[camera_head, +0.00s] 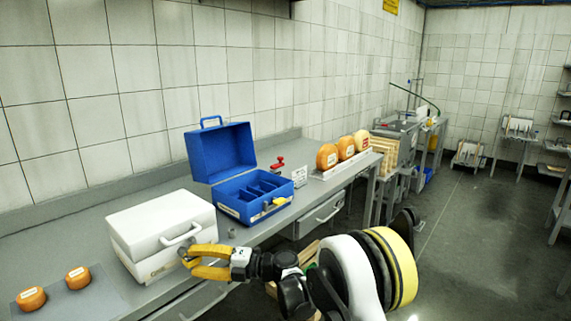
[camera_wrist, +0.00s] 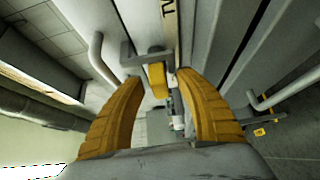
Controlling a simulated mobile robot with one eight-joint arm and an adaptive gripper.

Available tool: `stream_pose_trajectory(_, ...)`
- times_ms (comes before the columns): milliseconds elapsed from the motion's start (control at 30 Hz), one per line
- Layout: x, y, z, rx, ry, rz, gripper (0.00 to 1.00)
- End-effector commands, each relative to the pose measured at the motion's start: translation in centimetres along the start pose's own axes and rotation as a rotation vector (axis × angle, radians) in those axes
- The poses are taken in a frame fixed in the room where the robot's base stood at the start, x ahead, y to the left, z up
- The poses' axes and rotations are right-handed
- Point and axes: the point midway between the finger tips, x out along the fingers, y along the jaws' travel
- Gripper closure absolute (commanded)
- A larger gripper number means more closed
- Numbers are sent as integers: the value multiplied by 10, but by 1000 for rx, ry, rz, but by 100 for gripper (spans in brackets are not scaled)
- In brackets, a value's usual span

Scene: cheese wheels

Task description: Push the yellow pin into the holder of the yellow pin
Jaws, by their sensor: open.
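In the wrist view a small yellow block (camera_wrist: 157,79), which looks like the yellow pin, sits beside a grey bracket (camera_wrist: 140,54), perhaps its holder. It shows between and beyond the two open fingers of my gripper (camera_wrist: 157,85); I cannot tell whether they touch it. In the head view my open gripper (camera_head: 187,258) is at the front right of the closed white case (camera_head: 150,225), below its handle. The fingers hide that part of the case, and the pin there cannot be made out.
An open blue case (camera_head: 228,208) with a yellow part (camera_head: 280,202) on its front stands right of the white case on the grey bench (camera_head: 68,226). Orange cheese wheels (camera_head: 78,277) lie at the left; others (camera_head: 327,156) stand on a rack at the back.

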Motion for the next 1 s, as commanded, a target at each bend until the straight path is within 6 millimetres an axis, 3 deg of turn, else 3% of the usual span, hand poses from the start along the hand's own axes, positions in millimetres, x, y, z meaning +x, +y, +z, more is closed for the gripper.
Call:
stream_pose_trajectory(833, 8, 0, 0, 0, -1, 0, 59)
stream_pose_trajectory(967, 8, 0, 0, 0, -1, 0, 96)
stream_pose_trajectory(1000, 8, 0, 0, 0, -1, 0, 100)
